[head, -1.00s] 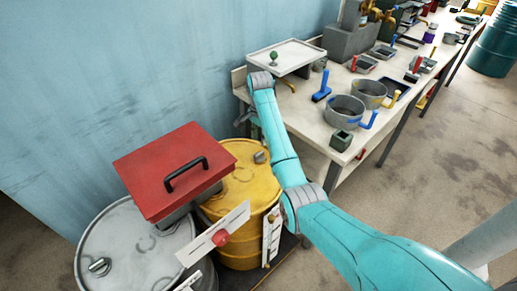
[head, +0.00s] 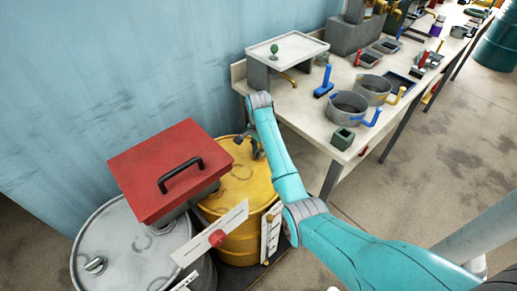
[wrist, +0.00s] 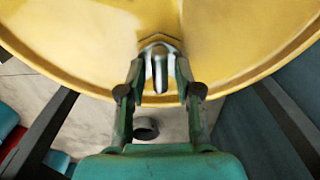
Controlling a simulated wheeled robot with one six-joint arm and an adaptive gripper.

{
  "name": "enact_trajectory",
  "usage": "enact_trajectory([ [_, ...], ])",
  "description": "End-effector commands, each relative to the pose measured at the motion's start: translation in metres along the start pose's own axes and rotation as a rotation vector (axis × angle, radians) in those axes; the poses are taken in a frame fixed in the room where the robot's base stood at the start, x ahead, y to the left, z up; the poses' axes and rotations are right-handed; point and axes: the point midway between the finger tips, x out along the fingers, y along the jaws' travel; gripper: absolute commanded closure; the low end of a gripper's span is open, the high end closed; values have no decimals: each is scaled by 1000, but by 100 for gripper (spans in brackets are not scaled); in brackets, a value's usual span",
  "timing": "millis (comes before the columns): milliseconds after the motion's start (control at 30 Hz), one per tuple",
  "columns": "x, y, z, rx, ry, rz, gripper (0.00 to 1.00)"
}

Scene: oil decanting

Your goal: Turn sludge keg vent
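The yellow keg (head: 240,185) stands by the wall; its top fills the upper part of the wrist view (wrist: 80,40). A small silver vent (wrist: 159,62) stands on its lid near the rim. My gripper (wrist: 159,75) is at the vent, one finger on each side of it. The fingers are apart, and I cannot tell whether they touch the vent. In the head view my gripper (head: 256,150) is low over the back right of the yellow lid, and the arm partly hides the vent.
A red box with a black handle (head: 170,170) covers part of both kegs. A white plate with a red knob (head: 212,240) juts out in front. A workbench (head: 305,115) with pots and trays stands right of the kegs. Bare floor lies at right.

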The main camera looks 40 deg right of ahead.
Motion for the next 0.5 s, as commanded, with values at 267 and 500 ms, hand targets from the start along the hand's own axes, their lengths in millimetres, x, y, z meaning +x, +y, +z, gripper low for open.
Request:
enact_trajectory([
  [267,0,0,0,0,0,0,100],
  [500,0,0,0,-35,0,0,100],
])
